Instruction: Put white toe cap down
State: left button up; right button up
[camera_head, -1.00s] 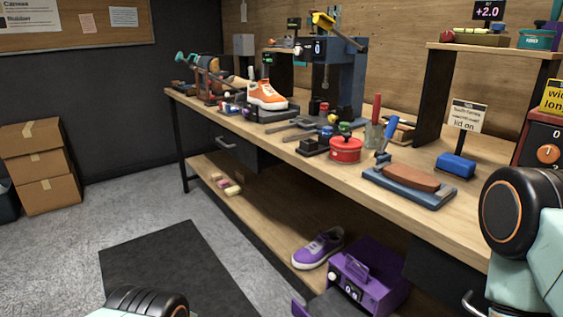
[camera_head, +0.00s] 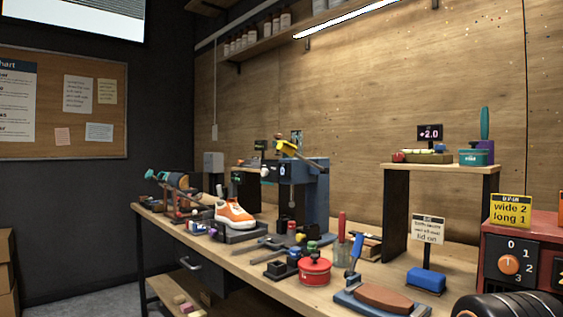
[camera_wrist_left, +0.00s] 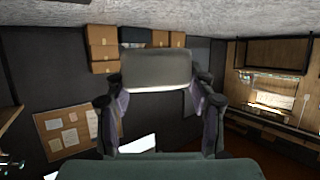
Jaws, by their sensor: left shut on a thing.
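My left gripper (camera_wrist_left: 157,100) shows in the left wrist view, its two fingers spread apart and closed against the sides of a broad, rounded-edged piece. This piece, which I take to be the white toe cap (camera_wrist_left: 156,68), looks grey in the shade and is held up in the air, clear of any surface. An orange sneaker (camera_head: 234,214) with a white sole stands on a dark stand on the workbench.
The wooden workbench (camera_head: 232,266) holds a red pot (camera_head: 314,270), a blue press (camera_head: 317,195), a brown pad on a blue base (camera_head: 384,297) and a blue block (camera_head: 426,280). A raised shelf (camera_head: 437,171) and a red dial machine (camera_head: 518,258) stand at the right.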

dwell(0.4)
pick_arm(q)
jog(key=shift+w+d+f, duration=0.15)
jog(key=shift+f, duration=0.05)
jog(key=shift+w+d+f+m+t+h, duration=0.2)
jog(key=shift+w+d+m+t, duration=0.05)
jog(key=shift+w+m+t, duration=0.25)
jog(key=shift+w+d+f+m+t+h, duration=0.2)
jog(key=shift+w+d+m+t, duration=0.05)
jog(key=shift+w+m+t, duration=0.25)
jog(key=s+d+f+m+t+h, duration=0.1)
jog(key=d+f+m+t+h, duration=0.25)
jog(key=m+t+h, duration=0.6)
jog(key=s+d+r+m+g+h+p, duration=0.1)
jog(key=s+d+r+m+g+h, duration=0.35)
jog(key=r, duration=0.75)
jog(key=s+d+r+m+g+h+p, duration=0.1)
jog(key=s+d+r+m+h+p, duration=0.1)
jog(key=s+d+r+m+h, duration=0.55)
jog(key=w+d+r+m+h, duration=0.1)
jog(key=w+r, duration=0.3)
jog(key=r, duration=0.7)
jog(key=w+d+r+m+g+h+p, duration=0.1)
jog(key=w+d+r+m, duration=0.1)
jog(key=r, duration=1)
jog(key=shift+w+d, duration=0.65)
jog(key=shift+w, duration=0.25)
